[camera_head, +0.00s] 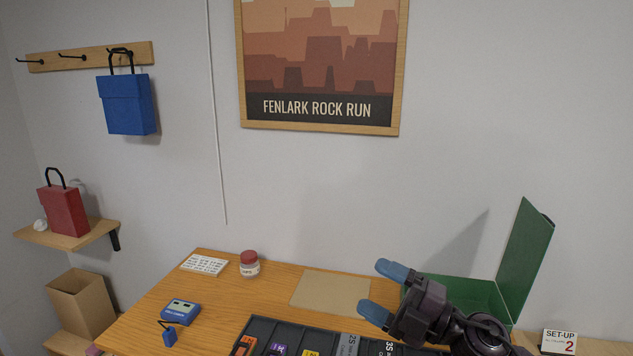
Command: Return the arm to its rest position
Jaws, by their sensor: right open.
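My right gripper (384,291) has two blue fingertips spread apart with nothing between them. It is above the right part of the wooden table (210,290), between a tan mat and an open green box (462,290). My right arm comes in from the lower right and covers part of the green box and of a dark tray. My left gripper is not in view.
A dark compartment tray (262,327) lies at the table's front edge. The green box's lid (525,262) stands up at right. A jar (250,264), a tan mat (330,292) and a blue device (180,311) are on the table. The air left of my gripper is clear.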

